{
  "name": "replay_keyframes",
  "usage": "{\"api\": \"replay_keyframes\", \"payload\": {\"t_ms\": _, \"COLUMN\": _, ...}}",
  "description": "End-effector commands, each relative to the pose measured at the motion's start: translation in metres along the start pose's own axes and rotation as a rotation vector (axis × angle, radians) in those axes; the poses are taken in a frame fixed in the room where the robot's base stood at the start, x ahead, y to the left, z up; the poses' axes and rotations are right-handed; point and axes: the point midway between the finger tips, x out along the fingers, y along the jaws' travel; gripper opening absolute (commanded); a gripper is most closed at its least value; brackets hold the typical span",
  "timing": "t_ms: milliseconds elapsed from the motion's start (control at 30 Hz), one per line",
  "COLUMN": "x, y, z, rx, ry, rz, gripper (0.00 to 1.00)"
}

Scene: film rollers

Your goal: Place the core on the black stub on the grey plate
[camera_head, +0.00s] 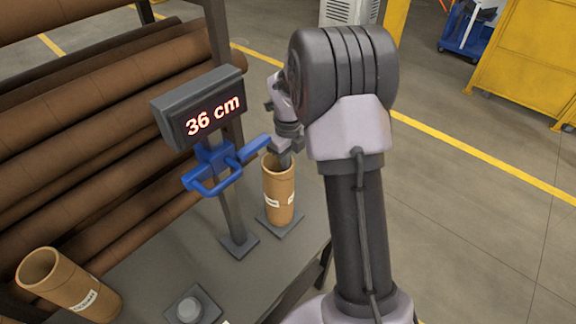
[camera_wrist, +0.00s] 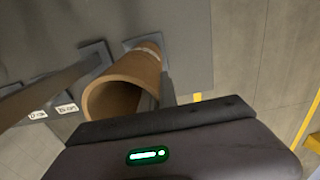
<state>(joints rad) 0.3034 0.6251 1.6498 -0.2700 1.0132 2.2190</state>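A brown cardboard core (camera_head: 278,194) with white labels stands upright on a grey plate (camera_head: 283,222) beside the display post. In the wrist view the core (camera_wrist: 137,75) shows its open end toward me, and its far end meets the plate (camera_wrist: 131,43). My gripper (camera_head: 284,158) is at the core's top rim, pointing down. Another grey plate with a lighter grey stub (camera_head: 189,309) stands empty at the front.
A display reading 36 cm (camera_head: 205,118) stands on a post with blue arms (camera_head: 212,172) close left of the core. Large brown rolls (camera_head: 110,90) fill the rack behind. Bare table lies between.

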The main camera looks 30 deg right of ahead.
Motion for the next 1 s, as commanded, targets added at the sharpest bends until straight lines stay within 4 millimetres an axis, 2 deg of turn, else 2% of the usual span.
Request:
{"api": "replay_keyframes", "payload": {"t_ms": 200, "x": 0.004, "y": 0.0, "z": 0.0, "rx": 0.0, "ry": 0.0, "rz": -0.001, "gripper": 0.0}}
{"api": "replay_keyframes", "payload": {"t_ms": 300, "x": 0.003, "y": 0.0, "z": 0.0, "rx": 0.0, "ry": 0.0, "rz": 0.0, "gripper": 0.23}}
{"api": "replay_keyframes", "payload": {"t_ms": 333, "x": 0.002, "y": 0.0, "z": 0.0, "rx": 0.0, "ry": 0.0, "rz": 0.0, "gripper": 0.25}}
{"api": "replay_keyframes", "payload": {"t_ms": 633, "x": 0.0, "y": 0.0, "z": 0.0, "rx": 0.0, "ry": 0.0, "rz": 0.0, "gripper": 0.25}}
{"api": "replay_keyframes", "payload": {"t_ms": 767, "x": -0.025, "y": -0.001, "z": 0.001, "rx": 0.0, "ry": -0.003, "rz": -0.004, "gripper": 0.25}}
{"api": "replay_keyframes", "payload": {"t_ms": 1000, "x": -0.093, "y": -0.001, "z": 0.0, "rx": 0.0, "ry": -0.003, "rz": -0.002, "gripper": 0.25}}
